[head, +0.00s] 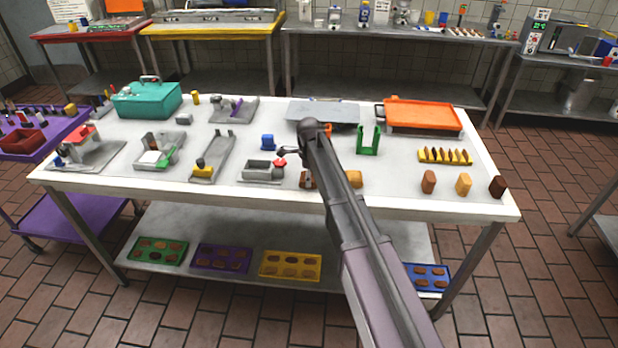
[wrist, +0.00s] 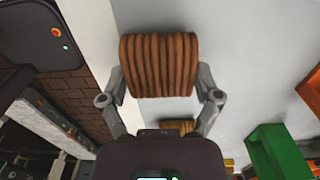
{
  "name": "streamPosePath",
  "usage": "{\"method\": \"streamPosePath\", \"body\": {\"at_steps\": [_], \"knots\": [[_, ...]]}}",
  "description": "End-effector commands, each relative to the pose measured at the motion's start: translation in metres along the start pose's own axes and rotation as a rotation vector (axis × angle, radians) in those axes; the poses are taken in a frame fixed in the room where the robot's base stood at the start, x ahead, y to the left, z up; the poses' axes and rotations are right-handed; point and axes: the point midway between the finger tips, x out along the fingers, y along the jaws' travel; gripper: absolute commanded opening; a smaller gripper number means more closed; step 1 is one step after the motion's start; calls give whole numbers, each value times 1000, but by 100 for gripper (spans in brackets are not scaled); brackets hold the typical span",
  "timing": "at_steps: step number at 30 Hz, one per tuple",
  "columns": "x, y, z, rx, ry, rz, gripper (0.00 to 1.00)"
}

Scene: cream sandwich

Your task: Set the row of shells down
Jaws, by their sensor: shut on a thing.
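In the wrist view, a row of brown shells (wrist: 158,65), standing side by side as a ridged block, sits between the two fingers of my gripper (wrist: 160,82). The fingers press on its two ends. The pale table top (wrist: 250,50) lies beyond it; I cannot tell whether the row touches it. A tan ridged piece (wrist: 178,127) shows partly behind my gripper.
A green holder (head: 368,141) stands right of my arm, with a yellow rack (head: 445,157) beyond it. Several brown and tan pieces, one a tan block (head: 463,184), stand near the front right edge. A grey tray fixture (head: 262,171) stands left.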

Motion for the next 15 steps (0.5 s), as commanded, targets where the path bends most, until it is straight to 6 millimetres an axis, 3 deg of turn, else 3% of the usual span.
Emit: {"method": "streamPosePath", "body": {"at_steps": [4,5,6,15], "knots": [[4,0,0,0,0,0,34],[3,0,0,0,0,0,90],[3,0,0,0,0,0,100],[3,0,0,0,0,0,100]]}}
